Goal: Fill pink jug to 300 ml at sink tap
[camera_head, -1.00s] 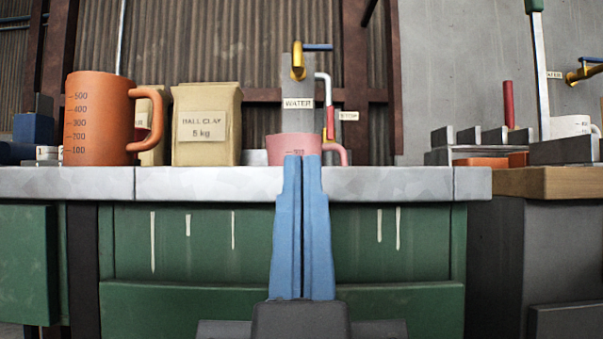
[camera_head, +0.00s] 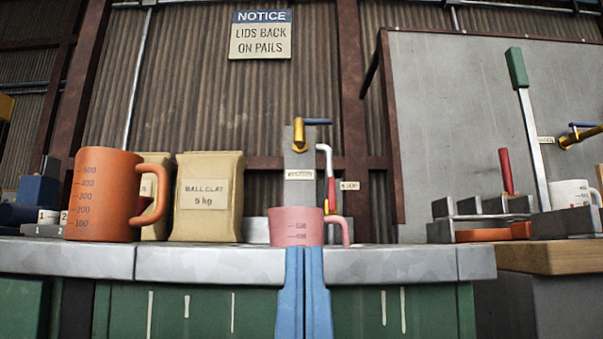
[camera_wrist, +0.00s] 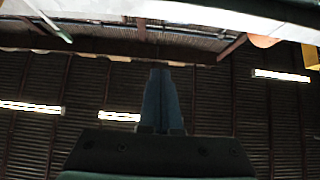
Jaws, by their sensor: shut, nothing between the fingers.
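Whether the jug is under the spout or holds water cannot be seen. My gripper (camera_head: 304,252), with blue fingers, is shut and empty, pointing up in front of the counter edge, below the jug in the picture. The fingers (camera_wrist: 161,75) also show in the wrist view against the roof.
An orange marked jug (camera_head: 103,205) and a clay bag (camera_head: 206,215) stand to the left. A red-handled lever (camera_head: 330,190) is just right of the tap. At right are a white mug (camera_head: 570,193), grey blocks and another gold tap (camera_head: 580,135).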

